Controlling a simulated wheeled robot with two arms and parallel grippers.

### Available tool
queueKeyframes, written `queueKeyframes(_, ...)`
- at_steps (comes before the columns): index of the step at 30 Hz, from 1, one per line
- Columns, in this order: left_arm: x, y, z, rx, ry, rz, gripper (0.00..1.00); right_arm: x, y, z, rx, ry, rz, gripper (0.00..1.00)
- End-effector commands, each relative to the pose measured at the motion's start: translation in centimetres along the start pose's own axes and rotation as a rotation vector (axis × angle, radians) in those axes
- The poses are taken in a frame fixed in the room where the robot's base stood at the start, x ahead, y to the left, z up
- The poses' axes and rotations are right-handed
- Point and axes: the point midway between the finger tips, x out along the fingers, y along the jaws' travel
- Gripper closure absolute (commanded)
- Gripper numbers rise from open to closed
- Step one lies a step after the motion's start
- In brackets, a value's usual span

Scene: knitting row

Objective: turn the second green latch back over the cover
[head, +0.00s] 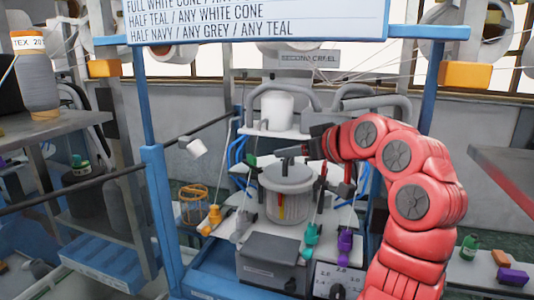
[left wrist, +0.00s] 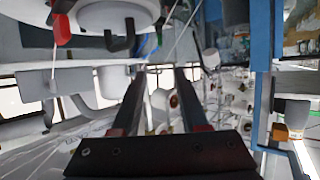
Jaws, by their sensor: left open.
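A round, clear-walled pot with a grey cover (head: 288,176) stands on the white table of the machine. A small green latch piece (head: 251,160) shows at the cover's left edge; whether it lies over the cover I cannot tell. A red piece (head: 323,171) stands at the right edge, and a red-tipped piece (left wrist: 62,30) shows by a round pale part in the left wrist view. I cannot make out another green latch. My left gripper (head: 318,150) is at the cover's back right, partly hidden by its own arm. Its fingers (left wrist: 160,78) are apart with nothing between them. My right gripper is out of view.
A white cone (head: 276,110) stands behind the pot. Orange (head: 213,217), teal (head: 312,236) and purple (head: 345,242) thread holders with upright rods stand around its front. Blue posts (head: 158,200) flank the machine.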

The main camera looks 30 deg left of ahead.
Motion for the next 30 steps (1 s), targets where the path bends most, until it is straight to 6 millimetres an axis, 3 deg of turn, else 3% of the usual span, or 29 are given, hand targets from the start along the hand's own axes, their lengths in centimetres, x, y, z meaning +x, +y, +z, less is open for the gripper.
queueKeyframes(18,13.5,-0.2,-0.2,0.003,-0.001,-0.006,0.56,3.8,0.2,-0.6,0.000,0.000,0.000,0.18)
queueKeyframes(24,15.7,-0.1,-0.2,0.001,0.000,-0.002,0.56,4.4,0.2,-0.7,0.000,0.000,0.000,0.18)
queueKeyframes(30,16.2,-0.1,0.0,-0.002,-0.001,-0.001,0.56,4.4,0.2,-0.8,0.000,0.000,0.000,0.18)
